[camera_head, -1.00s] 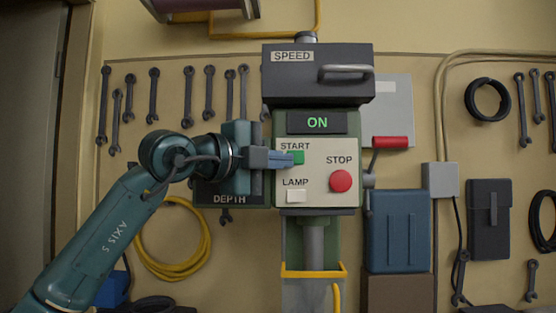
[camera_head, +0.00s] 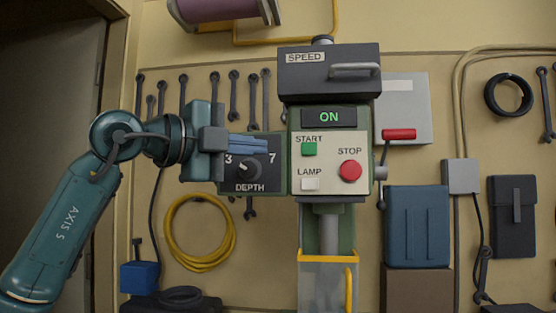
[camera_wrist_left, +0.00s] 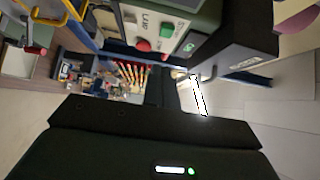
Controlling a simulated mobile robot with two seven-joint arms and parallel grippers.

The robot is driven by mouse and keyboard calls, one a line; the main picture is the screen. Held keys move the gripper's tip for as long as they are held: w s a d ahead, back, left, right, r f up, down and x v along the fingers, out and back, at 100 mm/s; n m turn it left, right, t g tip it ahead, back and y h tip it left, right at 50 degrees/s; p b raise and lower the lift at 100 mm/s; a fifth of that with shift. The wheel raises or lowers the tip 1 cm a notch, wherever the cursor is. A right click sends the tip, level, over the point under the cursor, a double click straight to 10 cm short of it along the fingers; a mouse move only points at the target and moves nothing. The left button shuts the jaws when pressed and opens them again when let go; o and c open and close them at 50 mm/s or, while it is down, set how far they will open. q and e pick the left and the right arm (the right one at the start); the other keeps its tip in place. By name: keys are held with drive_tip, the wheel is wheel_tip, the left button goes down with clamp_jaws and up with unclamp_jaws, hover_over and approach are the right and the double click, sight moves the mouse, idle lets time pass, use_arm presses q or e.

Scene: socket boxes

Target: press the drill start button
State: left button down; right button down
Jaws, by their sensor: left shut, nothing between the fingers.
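The drill's green START button (camera_head: 309,149) sits at the upper left of the pale control panel (camera_head: 327,186); it also shows in the left wrist view (camera_wrist_left: 190,48). The display above (camera_head: 329,118) reads ON in green. The red STOP button (camera_head: 350,171) is to the right, and the white LAMP button (camera_head: 310,184) is below START. My left gripper (camera_head: 262,147) is shut and empty, its blue fingers pointing right. Its tips are left of the START button, apart from it, in front of the upper DEPTH plate. My right gripper is not in view.
The DEPTH dial (camera_head: 247,164) is just below the fingers. The dark SPEED housing (camera_head: 329,84) juts above the panel. A red-handled lever (camera_head: 399,134) is at its right. A yellow hose coil (camera_head: 200,233) hangs lower left.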

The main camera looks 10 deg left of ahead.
use_arm(q)
drive_tip(key=shift+v, duration=0.95)
drive_tip(key=shift+s+d+r, duration=0.1)
drive_tip(key=shift+s+d, duration=0.1)
